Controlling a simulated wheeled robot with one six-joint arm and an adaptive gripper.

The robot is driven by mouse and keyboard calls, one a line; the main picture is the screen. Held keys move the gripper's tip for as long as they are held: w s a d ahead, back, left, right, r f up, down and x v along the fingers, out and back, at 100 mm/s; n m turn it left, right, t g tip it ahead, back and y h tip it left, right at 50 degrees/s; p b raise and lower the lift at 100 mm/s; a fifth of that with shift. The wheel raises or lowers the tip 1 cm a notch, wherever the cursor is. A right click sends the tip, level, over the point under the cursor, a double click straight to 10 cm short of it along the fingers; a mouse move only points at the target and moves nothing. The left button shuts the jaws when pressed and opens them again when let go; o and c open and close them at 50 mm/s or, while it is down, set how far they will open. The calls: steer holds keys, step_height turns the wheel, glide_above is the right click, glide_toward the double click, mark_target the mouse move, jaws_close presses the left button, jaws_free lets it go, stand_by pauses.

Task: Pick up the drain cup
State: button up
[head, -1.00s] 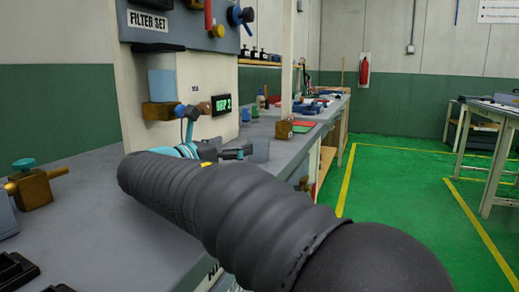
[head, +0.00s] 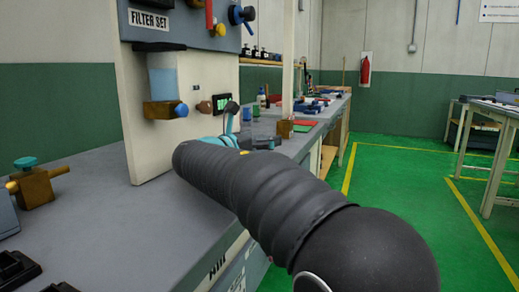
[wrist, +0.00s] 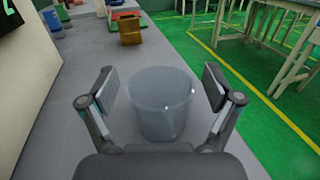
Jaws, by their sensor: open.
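The drain cup is a clear, bluish, empty-looking cup (wrist: 160,105) standing upright on the grey bench in the wrist view. My gripper (wrist: 159,88) is open, with one finger on the left and one on the right of the cup. There is a small gap on each side, so the fingers look apart from it. In the head view my gripper (head: 240,135) is small and partly hidden behind my black arm, and I cannot make out the cup there.
The white filter panel (head: 155,165) stands left of my arm, with a brass valve (head: 165,110) on it. A brass block (wrist: 130,30) sits on the bench beyond the cup. Another valve (head: 35,188) stands at the left. The bench edge and green floor lie right of the cup.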

steer(key=c, duration=1.3)
steer(key=shift+o, duration=0.2)
steer(key=shift+r, duration=0.15)
